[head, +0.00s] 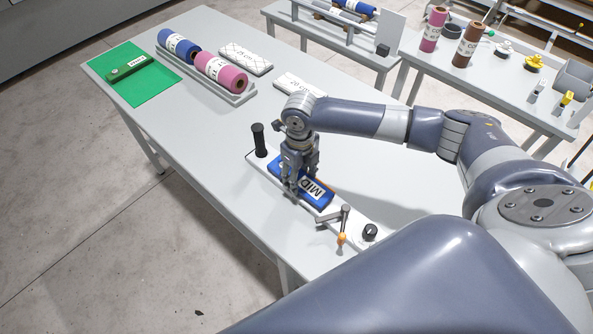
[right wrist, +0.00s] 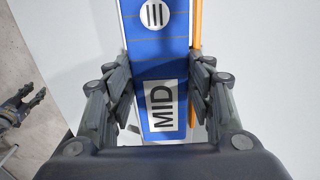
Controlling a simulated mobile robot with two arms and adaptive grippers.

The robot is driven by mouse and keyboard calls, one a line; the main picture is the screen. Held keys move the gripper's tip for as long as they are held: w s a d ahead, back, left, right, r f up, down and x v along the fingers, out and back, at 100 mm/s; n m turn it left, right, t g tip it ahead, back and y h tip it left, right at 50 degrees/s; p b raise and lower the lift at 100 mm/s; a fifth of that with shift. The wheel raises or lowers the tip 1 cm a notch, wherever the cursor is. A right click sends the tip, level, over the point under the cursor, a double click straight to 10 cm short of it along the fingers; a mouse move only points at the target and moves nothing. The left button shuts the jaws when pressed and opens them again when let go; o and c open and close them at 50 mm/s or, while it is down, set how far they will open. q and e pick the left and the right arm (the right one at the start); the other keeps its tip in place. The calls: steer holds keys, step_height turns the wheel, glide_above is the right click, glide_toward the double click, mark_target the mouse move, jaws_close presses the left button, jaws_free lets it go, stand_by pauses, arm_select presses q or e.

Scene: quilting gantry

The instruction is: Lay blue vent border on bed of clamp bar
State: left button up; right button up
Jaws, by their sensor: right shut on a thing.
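The blue vent border (head: 320,194) is a blue strip with a white MID label. It lies lengthwise along the clamp bar (head: 262,165), a pale plate near the table's front edge. My right gripper (head: 293,188) points down with its fingers on either side of the border, shut on it. In the right wrist view the border (right wrist: 155,62) runs between the fingers, with an orange strip along its right side. The fingers hide part of the border, and I cannot tell whether it rests fully on the bed. A dark gripper-like shape (right wrist: 20,107), probably my left gripper, shows at the left edge.
The clamp bar carries a black upright handle (head: 259,138), an orange-tipped lever (head: 342,238) and a black knob (head: 370,232). Blue (head: 178,45) and pink (head: 220,72) rolls lie in a grey tray. A green mat (head: 150,90) lies far left. The table between is clear.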

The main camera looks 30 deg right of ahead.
steer(key=shift+s+f, duration=0.1)
stand_by(0.4)
steer(key=o, duration=1.2)
steer(key=shift+c, duration=0.2)
step_height(320, 180, up, 12)
